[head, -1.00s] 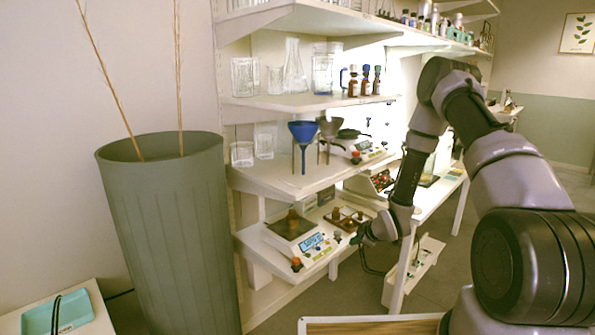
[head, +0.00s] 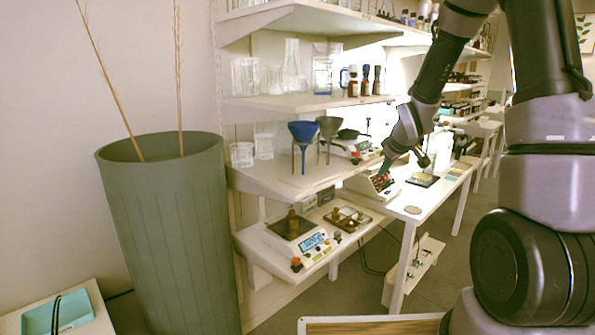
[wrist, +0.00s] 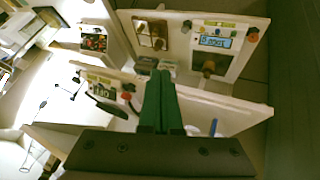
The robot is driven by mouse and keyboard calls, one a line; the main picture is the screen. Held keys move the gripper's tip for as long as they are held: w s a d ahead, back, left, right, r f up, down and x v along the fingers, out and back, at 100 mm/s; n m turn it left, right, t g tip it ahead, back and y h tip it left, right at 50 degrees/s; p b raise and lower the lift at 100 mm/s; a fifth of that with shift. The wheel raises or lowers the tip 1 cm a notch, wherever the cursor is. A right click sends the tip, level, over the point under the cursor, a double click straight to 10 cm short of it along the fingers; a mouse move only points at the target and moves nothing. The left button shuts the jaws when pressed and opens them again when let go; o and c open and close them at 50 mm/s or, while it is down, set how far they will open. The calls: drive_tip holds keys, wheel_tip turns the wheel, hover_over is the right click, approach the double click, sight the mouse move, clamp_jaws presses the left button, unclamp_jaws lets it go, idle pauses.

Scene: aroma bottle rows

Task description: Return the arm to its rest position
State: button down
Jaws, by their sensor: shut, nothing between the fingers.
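My gripper (head: 404,162) is in front of the shelf unit in the head view, above the white side table and away from the scale on the low shelf. In the wrist view its green fingers (wrist: 158,100) are together with nothing between them. The scale also shows in the wrist view (wrist: 216,42).
A brown tray (head: 348,218) with small items sits beside the scale. A blue funnel (head: 303,132) on a stand and a grey funnel (head: 328,128) are on the middle shelf, left of my gripper. A large green planter (head: 165,235) stands at the left. Floor shows below the tables.

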drive_tip(key=s+r+m, duration=0.4)
drive_tip(key=s+r, duration=0.3)
drive_tip(key=r, duration=0.4)
drive_tip(key=s+a+r+m, duration=0.1)
drive_tip(key=s+r+m, duration=0.2)
drive_tip(key=s, duration=0.8)
drive_tip(key=s+a+r+m+y, duration=0.1)
drive_tip(key=s+r+m, duration=0.3)
drive_tip(key=s+r, duration=0.4)
drive_tip(key=s, duration=0.4)
